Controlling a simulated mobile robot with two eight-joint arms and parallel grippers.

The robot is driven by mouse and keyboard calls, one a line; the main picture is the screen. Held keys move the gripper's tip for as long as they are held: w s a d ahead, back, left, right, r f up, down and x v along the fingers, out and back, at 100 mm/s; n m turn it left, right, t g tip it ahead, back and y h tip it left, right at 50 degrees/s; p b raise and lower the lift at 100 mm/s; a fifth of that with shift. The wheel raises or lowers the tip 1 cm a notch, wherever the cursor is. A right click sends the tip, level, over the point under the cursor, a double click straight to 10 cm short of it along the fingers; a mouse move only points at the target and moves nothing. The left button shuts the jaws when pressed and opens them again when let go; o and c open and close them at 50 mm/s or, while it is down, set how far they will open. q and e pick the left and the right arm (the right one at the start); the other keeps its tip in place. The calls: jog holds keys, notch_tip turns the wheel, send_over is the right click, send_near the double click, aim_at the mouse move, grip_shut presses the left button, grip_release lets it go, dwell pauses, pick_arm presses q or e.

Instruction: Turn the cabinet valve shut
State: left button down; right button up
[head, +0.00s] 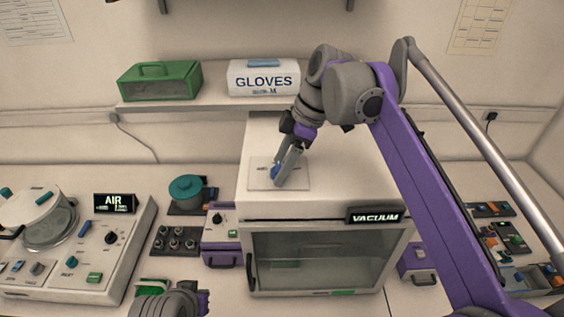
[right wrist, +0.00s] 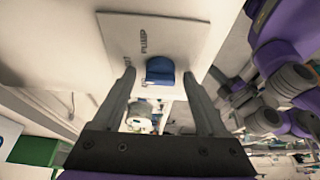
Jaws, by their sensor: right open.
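The cabinet valve is a blue knob (head: 275,171) on a pale plate (head: 262,184) on top of the white cabinet (head: 350,170). In the right wrist view the knob (right wrist: 160,72) lies between the fingertips, beside the word PUMP; a second label is partly hidden by a finger. My right gripper (head: 286,180) points down at the plate, its fingers apart on either side of the knob. I cannot tell whether either finger touches it. Part of my left arm's end (head: 172,302) shows at the bottom edge of the head view; its jaws are not clear.
The cabinet has a VACUUM sign (head: 375,216) and a glass door (head: 320,258). A shelf behind holds a green box (head: 159,82) and a GLOVES box (head: 263,80). An AIR console (head: 90,255) stands left, and parts trays (head: 505,240) lie right.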

jog(key=v, duration=1.1)
pick_arm(q)
jog(key=shift+s, duration=0.1)
pick_arm(e)
jog(key=shift+f, duration=0.2)
